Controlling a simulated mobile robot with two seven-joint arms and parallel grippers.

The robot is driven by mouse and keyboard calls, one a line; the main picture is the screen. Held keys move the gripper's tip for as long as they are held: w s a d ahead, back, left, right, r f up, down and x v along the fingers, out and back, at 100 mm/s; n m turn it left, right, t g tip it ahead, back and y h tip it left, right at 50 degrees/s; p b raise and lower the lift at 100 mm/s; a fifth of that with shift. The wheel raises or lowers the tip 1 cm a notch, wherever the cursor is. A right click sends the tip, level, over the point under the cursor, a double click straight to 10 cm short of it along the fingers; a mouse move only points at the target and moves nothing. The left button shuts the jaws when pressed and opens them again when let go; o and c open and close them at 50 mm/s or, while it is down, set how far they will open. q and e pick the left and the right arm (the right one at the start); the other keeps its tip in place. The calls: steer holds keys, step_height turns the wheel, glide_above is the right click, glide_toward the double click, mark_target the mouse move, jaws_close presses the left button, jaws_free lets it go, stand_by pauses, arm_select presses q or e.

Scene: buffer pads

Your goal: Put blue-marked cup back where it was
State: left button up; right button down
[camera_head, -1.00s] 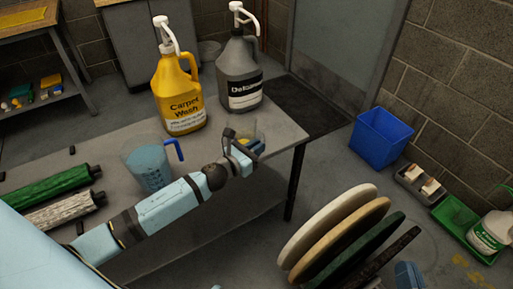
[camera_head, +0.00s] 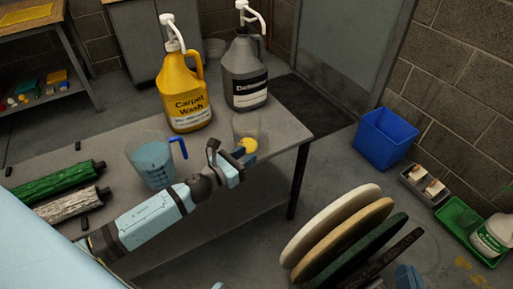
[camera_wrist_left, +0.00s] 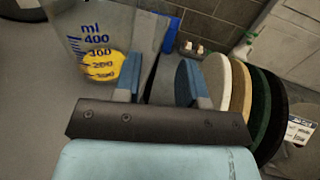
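The blue-marked cup (camera_head: 240,126) is clear and stands upright near the right end of the grey table. A yellow round thing (camera_head: 249,146) shows in or through it. In the left wrist view the cup (camera_wrist_left: 75,30) has blue ml lines and numbers, with the yellow thing (camera_wrist_left: 100,66) behind them. My left gripper (camera_head: 246,157) is just on the near side of the cup. In the left wrist view its two blue fingers (camera_wrist_left: 159,82) are apart with nothing between them, and the cup is left of them. My right gripper is not in view.
A larger clear jug (camera_head: 152,165) with a blue handle stands left of my gripper. Yellow (camera_head: 185,95) and grey (camera_head: 247,75) pump jugs stand behind. Green (camera_head: 55,180) and pale (camera_head: 65,205) rollers lie left. Round pads (camera_head: 330,222) stand upright at right, beyond the table.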

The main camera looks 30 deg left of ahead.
arm_select(q)
steer(key=s+d+r+m, duration=0.3)
steer(key=s+d+m, duration=0.2)
steer(key=m, duration=0.7)
steer(key=s+d+r+m+h, duration=0.1)
steer(key=s+d+r+m, duration=0.2)
steer(key=s+d+m, duration=0.3)
steer(key=s+d+r+m+g+h, duration=0.1)
steer(key=s+d+r+m, duration=0.2)
steer(key=m, duration=1.4)
steer(key=s+d, duration=0.2)
steer(key=d, duration=0.1)
steer(key=shift+s+d+r+m, duration=0.2)
steer(key=shift+s+r+m, duration=0.1)
steer(key=shift+s+r, duration=0.05)
arm_select(e)
steer(key=shift+r, duration=0.35)
